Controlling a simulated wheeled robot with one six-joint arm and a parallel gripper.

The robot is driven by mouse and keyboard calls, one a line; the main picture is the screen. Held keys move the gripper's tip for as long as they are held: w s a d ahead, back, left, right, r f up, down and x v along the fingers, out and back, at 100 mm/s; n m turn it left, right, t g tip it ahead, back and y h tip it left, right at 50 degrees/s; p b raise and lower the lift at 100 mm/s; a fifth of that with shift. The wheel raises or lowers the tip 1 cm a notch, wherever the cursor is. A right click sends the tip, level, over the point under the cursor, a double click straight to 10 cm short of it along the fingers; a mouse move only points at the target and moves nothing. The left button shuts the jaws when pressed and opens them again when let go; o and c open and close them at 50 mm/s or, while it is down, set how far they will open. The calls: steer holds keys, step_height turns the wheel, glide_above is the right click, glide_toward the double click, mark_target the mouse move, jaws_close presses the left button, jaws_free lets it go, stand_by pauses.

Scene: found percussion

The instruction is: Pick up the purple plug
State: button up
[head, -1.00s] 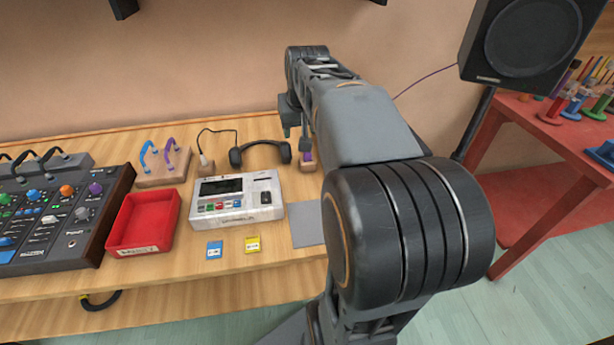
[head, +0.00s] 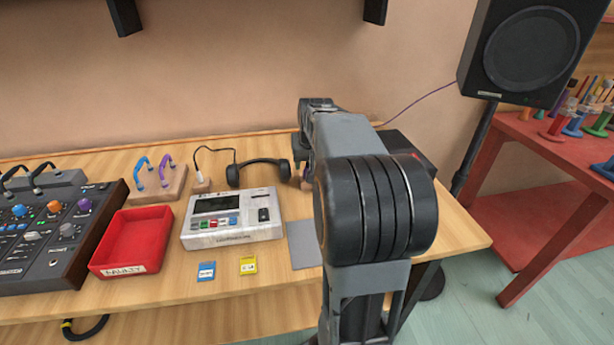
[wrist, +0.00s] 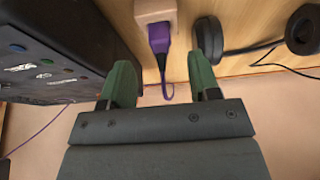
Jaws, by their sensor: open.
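The purple plug (wrist: 159,40) stands out of a light wooden block (wrist: 155,12) in the wrist view, with a purple cord trailing from it. My gripper (wrist: 162,82) is open, its two green fingers apart. The plug lies between the lines of the two fingers, just ahead of the fingertips, and nothing is held. In the head view my arm largely hides the plug and its block.
A black box with knobs (wrist: 45,75) stands close left of my gripper. Black headphones (wrist: 209,38) lie close to the right finger. The head view shows a white device (head: 232,238), a red tray (head: 132,266), and a mixer (head: 35,265).

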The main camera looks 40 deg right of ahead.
mark_target(308, 168)
steer(key=b+x, duration=0.1)
steer(key=x, duration=0.4)
steer(key=shift+c, duration=0.3)
steer(key=c, duration=0.9)
